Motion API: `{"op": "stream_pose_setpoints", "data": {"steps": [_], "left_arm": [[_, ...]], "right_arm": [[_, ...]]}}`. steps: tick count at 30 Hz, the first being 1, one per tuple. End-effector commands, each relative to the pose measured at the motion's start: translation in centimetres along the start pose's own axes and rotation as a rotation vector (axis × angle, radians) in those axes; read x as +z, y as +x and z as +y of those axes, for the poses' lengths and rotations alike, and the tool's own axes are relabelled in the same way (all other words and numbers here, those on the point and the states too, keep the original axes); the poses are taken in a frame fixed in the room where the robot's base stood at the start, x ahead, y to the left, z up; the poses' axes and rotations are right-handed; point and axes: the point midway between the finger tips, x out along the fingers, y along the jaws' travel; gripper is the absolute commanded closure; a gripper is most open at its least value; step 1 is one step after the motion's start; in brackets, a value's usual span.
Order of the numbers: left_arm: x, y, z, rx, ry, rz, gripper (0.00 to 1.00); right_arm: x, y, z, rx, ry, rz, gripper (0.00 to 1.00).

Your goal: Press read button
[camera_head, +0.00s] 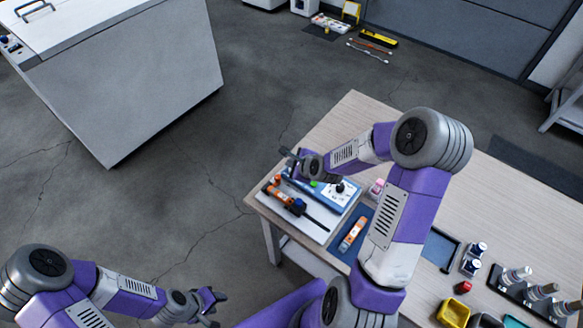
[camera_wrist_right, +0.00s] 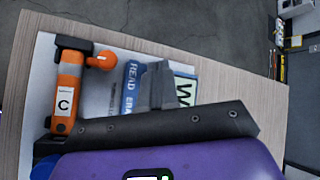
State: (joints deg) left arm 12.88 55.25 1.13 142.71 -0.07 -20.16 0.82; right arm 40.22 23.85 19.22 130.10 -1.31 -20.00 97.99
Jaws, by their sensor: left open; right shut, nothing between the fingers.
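A blue-and-white panel (camera_head: 338,191) lies on the near left part of the wooden table. It has a small green spot and a dark knob on it. In the right wrist view its blue strip (camera_wrist_right: 131,88) carries the word READ, with a second word partly hidden. My right gripper (camera_head: 287,155) is shut and empty above the panel's far left side. Its grey fingers (camera_wrist_right: 165,85) cover part of the panel beside the READ strip. I cannot make out the read button itself. My left gripper (camera_head: 212,301) is open and empty over the floor, away from the table.
An orange-and-white tool marked C (camera_wrist_right: 68,95) lies beside the panel on a white board. Another orange tool (camera_head: 352,234) lies on a blue mat (camera_head: 345,254). Bottles (camera_head: 473,258), a dark rack and a yellow bin (camera_head: 453,313) stand further right. The table's far side is clear.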

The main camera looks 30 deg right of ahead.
Motion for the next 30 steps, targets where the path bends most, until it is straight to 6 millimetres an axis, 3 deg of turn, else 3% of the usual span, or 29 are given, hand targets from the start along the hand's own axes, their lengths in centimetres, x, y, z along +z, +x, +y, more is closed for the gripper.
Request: {"op": "stream_pose_setpoints", "data": {"steps": [10,24,30], "left_arm": [[0.0,-0.2,0.1,0.000,0.000,0.000,0.57],[0.1,-3.3,1.2,0.000,0.000,0.000,0.57],[0.1,-3.5,1.3,0.000,0.000,0.000,0.57]], "right_arm": [[0.1,-0.2,-0.1,0.000,0.000,0.000,1.00],[2.4,-3.3,-2.4,-0.001,-0.001,0.000,1.00],[2.5,-3.5,-2.5,0.001,0.000,0.001,1.00]]}}
